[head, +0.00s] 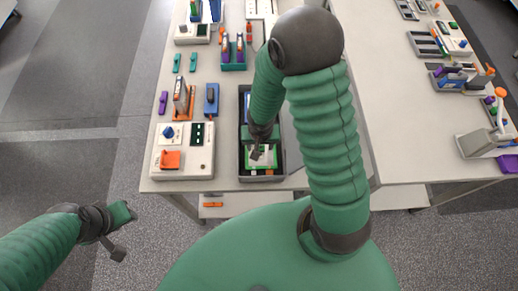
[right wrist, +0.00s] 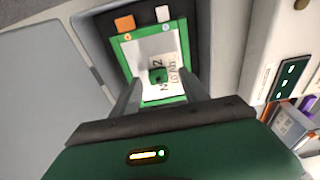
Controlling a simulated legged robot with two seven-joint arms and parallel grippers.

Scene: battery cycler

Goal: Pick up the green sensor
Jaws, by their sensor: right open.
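A small green block (right wrist: 157,75), which looks like the green sensor, sits on the white face of a green-bordered panel (right wrist: 126,62) in the right wrist view. The panel lies inside a dark tray and also shows in the head view (head: 271,157). My right gripper (right wrist: 161,84) is open, with one finger on each side of the block. I cannot tell whether the fingers touch it. In the head view my right gripper (head: 257,153) reaches down into the tray and hides the block. My left gripper (head: 121,232) hangs off the table at the lower left, seemingly empty.
The dark tray (head: 242,160) has raised walls close around my right gripper. A white device (head: 158,172) with an orange block stands left of it. An orange tile (right wrist: 125,23) and a white tile (right wrist: 163,13) lie beyond the panel. A second table (head: 405,140) stands at right.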

